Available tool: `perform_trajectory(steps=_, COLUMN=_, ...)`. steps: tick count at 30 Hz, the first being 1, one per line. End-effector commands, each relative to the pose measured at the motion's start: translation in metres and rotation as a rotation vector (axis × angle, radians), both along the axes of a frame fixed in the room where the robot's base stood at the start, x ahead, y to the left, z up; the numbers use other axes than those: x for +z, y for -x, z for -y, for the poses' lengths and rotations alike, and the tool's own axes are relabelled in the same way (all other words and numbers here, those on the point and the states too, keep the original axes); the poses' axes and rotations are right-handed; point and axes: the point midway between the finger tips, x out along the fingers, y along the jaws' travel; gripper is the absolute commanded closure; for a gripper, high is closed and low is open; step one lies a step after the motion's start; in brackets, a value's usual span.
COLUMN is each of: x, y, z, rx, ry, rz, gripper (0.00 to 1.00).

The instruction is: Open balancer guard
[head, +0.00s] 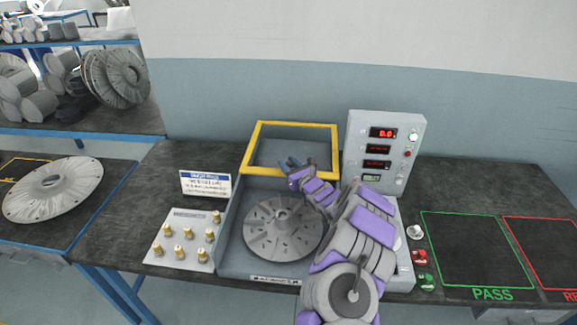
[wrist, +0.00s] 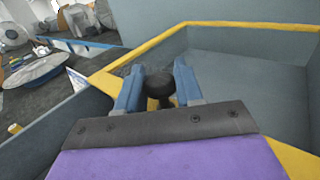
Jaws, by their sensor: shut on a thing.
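The balancer guard (head: 292,125) is a yellow-edged frame with a clear or grey panel, standing raised at the back of the balancer (head: 232,250). A grey slotted disc sits in the balancer below it. My gripper (head: 292,163) is at the guard's front edge, reaching over the balancer from the right. In the wrist view, my gripper (wrist: 160,80) has its blue fingers on either side of a black round knob (wrist: 160,84), shut on it. The guard's yellow frame (wrist: 230,24) runs behind and around the fingers. The knob is hidden in the head view.
A control panel (head: 386,150) with red displays stands right of the guard. Green PASS (head: 475,250) and red outlined areas on the right are empty.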

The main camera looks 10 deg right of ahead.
Motion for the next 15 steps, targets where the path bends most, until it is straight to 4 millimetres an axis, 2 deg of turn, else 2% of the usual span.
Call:
perform_trajectory(steps=5, x=-0.0011, y=0.0, z=0.0013, rx=-0.002, ry=0.0, rz=-0.002, gripper=1.0)
perform_trajectory(steps=6, x=-0.0011, y=0.0, z=0.0013, rx=-0.002, ry=0.0, rz=-0.002, gripper=0.62)
perform_trajectory(steps=13, x=-0.0004, y=0.0001, z=0.0008, rx=-0.001, ry=0.0, rz=0.0, gripper=0.4)
perform_trajectory(steps=15, x=-0.0003, y=0.0001, z=0.0007, rx=-0.001, ry=-0.001, rz=0.0, gripper=0.39)
